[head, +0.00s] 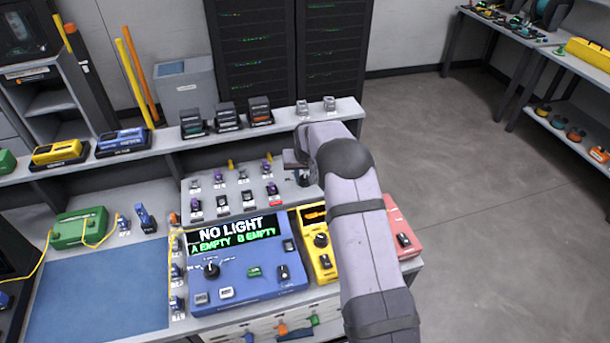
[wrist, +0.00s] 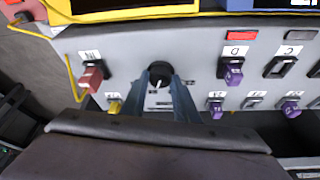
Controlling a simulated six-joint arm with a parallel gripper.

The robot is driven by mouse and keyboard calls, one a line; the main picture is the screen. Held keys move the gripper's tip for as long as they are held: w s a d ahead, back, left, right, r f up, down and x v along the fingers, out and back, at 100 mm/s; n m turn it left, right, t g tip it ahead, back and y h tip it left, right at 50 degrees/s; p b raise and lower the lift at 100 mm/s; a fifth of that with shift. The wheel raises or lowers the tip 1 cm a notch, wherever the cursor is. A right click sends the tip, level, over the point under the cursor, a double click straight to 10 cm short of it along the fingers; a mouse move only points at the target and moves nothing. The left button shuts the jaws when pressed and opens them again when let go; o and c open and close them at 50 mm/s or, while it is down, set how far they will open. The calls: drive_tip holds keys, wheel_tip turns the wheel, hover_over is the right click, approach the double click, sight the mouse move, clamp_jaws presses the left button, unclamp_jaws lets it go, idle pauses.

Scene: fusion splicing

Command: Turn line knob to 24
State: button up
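A round black knob (wrist: 160,73) with a white pointer mark sits on the grey port panel (wrist: 200,68) in the wrist view. The markings around it are too small to read. My gripper (wrist: 161,88) is at this knob, with its two blue-grey fingers apart and their tips near its lower left and right sides. I cannot tell whether they touch it. In the head view my gripper (head: 296,160) is over the right end of the panel (head: 232,203), and my arm hides part of that end.
A red plug (wrist: 91,78) is left of the knob and a purple plug (wrist: 234,75) is right of it. The blue meter (head: 245,285) reads NO LIGHT, A EMPTY, B EMPTY. A yellow device (head: 325,262) and a red device (head: 399,226) stand beside it.

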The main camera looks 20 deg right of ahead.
drive_tip(key=shift+f+b, duration=0.1)
drive_tip(key=shift+b, duration=0.35)
drive_tip(key=shift+c, duration=0.4)
drive_tip(key=shift+m+b, duration=0.3)
drive_tip(key=shift+m, duration=0.2)
drive_tip(key=m+b, duration=0.1)
drive_tip(key=m+h+b, duration=0.1)
drive_tip(key=b, duration=0.1)
drive_tip(key=shift+w+a+f+m, duration=0.1)
drive_tip(key=shift+a+f+m, duration=0.05)
drive_tip(key=shift+m, duration=0.25)
drive_tip(key=shift+a+r+m+g+h+b, duration=0.15)
drive_tip(key=shift+m+g+h+b, duration=0.25)
drive_tip(key=shift+m, duration=0.6)
drive_tip(key=shift+d+r+m+g+h+b, duration=0.1)
drive_tip(key=shift+m+g+h+b, duration=0.3)
drive_tip(key=shift+m, duration=0.6)
drive_tip(key=o, duration=1.1)
drive_tip(key=shift+c, duration=0.2)
drive_tip(key=shift+a+r, duration=0.1)
drive_tip(key=b+v, duration=0.2)
drive_tip(key=v, duration=0.5)
